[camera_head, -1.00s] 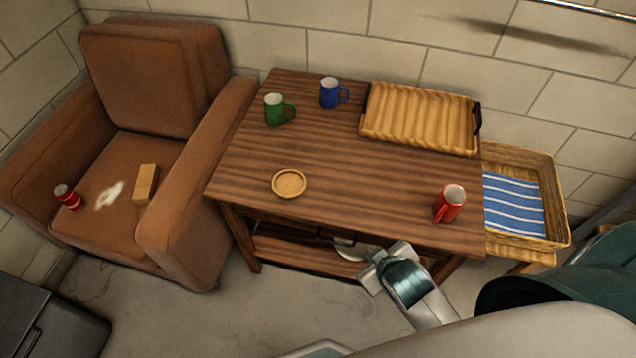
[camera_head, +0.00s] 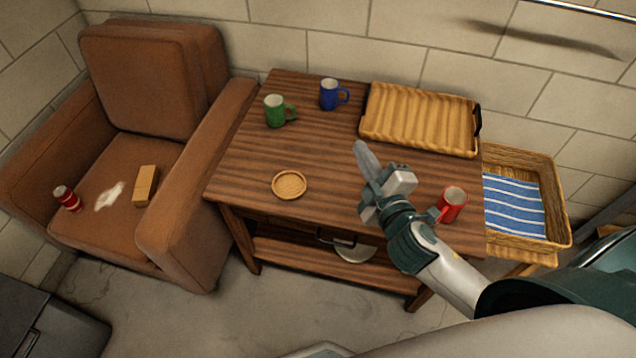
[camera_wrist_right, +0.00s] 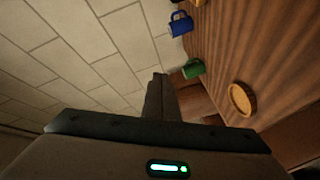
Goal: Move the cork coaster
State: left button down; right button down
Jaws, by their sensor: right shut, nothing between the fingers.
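The cork coaster (camera_head: 289,185) is a round, light brown disc with a raised rim. It lies flat near the front left of the wooden table (camera_head: 330,150). The coaster also shows at the right of the right wrist view (camera_wrist_right: 241,99). My right gripper (camera_head: 362,150) is raised over the middle right of the table, to the right of the coaster and apart from it. Its fingers are shut and empty; they also show in the right wrist view (camera_wrist_right: 160,82). My left gripper is not in view.
A green mug (camera_head: 275,111) and a blue mug (camera_head: 329,94) stand at the back left. A wicker tray (camera_head: 420,118) lies at the back right. A red mug (camera_head: 453,205) stands beside my right arm. A basket (camera_head: 560,215) is right of the table, an armchair (camera_head: 150,80) left.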

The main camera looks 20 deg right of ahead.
jog(key=w+a+r+n+t+y, duration=0.3)
jog(key=a+r+n+y, duration=0.3)
jog(key=n, duration=0.3)
jog(key=s+a+n+g+y, duration=0.3)
jog(key=a+n+g+y, duration=0.5)
jog(key=n, duration=0.7)
jog(key=d+f+n+g+h, duration=0.6)
jog(key=d+f+n, duration=0.4)
jog(key=d+f, duration=0.4)
jog(key=shift+s+d+n, duration=0.35)
jog(key=shift+d+n, duration=0.05)
jog(key=shift+d, duration=0.05)
jog(key=shift+f, duration=0.1)
